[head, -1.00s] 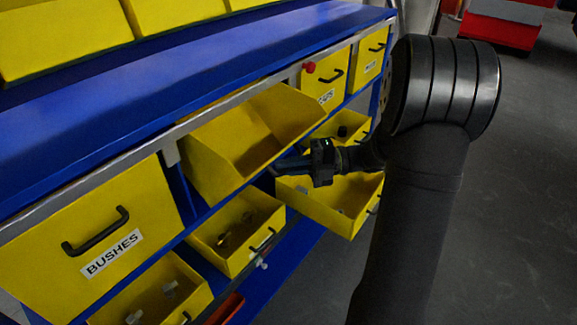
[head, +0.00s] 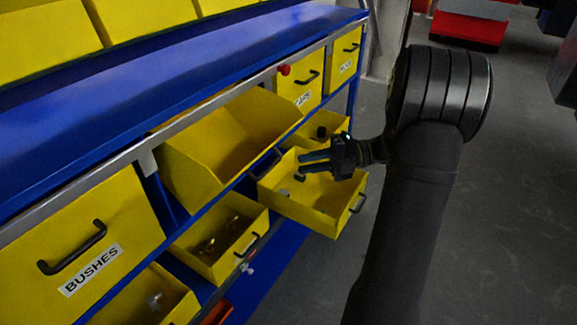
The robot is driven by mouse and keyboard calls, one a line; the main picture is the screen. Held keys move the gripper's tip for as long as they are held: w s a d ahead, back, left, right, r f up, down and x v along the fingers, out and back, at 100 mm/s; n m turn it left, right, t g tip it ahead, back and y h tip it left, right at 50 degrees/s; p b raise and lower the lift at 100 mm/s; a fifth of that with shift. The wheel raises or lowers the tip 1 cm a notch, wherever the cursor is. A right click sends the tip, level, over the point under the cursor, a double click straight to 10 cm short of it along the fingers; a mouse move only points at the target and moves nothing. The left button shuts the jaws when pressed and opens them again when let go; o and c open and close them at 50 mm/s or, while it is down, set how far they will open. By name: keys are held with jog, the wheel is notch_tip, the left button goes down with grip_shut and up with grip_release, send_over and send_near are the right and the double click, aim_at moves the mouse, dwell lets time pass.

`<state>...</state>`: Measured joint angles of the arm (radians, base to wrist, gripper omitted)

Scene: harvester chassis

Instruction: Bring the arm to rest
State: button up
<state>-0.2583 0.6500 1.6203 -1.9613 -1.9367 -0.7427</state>
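My gripper (head: 303,162) is above the open yellow drawer (head: 325,222) at the right end of the rack, with its fingers pointing left. Two dark fingers show with a gap between them, and I see nothing held. Small grey parts lie in the drawer below the fingers. Whether the fingers touch anything there is hard to tell, but they look clear of it.
A tilted, empty-looking yellow bin (head: 225,145) is left of the gripper. A lower open drawer (head: 222,240) holds small brass-coloured parts. A closed BUSHES drawer (head: 75,240) is at the left. The blue bench top (head: 180,85) runs above.

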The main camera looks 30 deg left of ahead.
aim_at(271, 168)
jog(key=shift+v, duration=0.9)
jog(key=shift+s, duration=0.1)
jog(key=x, duration=1.2)
jog(key=shift+r, duration=0.1)
jog(key=v, duration=1.2)
jog(key=x, duration=0.5)
jog(key=shift+s+a, duration=0.1)
jog(key=shift+a, duration=0.1)
